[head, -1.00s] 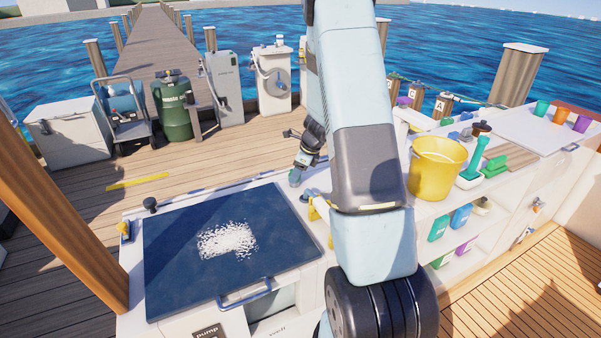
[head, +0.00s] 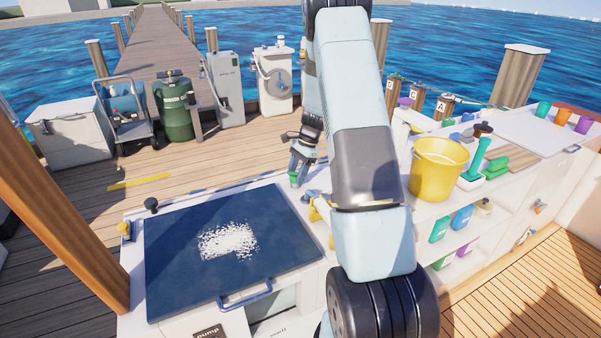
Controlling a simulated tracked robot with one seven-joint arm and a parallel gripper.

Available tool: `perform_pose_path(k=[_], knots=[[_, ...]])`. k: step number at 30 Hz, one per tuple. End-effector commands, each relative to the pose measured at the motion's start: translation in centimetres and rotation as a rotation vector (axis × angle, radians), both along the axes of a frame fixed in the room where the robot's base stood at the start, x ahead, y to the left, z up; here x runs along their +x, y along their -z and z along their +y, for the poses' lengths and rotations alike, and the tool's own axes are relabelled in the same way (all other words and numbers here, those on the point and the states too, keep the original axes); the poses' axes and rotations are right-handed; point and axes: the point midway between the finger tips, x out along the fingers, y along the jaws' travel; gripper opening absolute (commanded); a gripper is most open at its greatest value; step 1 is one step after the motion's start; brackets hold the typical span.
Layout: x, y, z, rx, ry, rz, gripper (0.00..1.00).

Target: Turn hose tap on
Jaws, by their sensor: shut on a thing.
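My gripper (head: 296,172) points down at the back edge of the white counter, just beyond the dark blue hatch lid's far right corner. It is shut on a small green piece (head: 294,181), which may be the hose tap's handle; it is too small to be sure. The jaws cover part of it. A yellow fitting (head: 316,209) stands just in front and to the right, partly hidden by my arm. I cannot tell whether it belongs to the tap.
The dark blue hatch lid (head: 180,270), with white grains (head: 228,240) on it, lies to the left. A yellow bucket (head: 438,170), a green brush (head: 476,160) and several small items stand on the counter to the right. A wooden post (head: 55,190) rises at the left.

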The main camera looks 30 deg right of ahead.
Motion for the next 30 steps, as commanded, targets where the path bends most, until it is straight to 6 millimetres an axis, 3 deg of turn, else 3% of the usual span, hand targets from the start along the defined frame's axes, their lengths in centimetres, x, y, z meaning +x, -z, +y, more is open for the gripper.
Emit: perform_pose_path(k=[15, 30], knots=[[0.58, -0.14, 0.14, -0.003, -0.444, -0.008, 0.20], [0.61, -0.12, 0.17, -0.004, -0.629, -0.007, 0.20]])
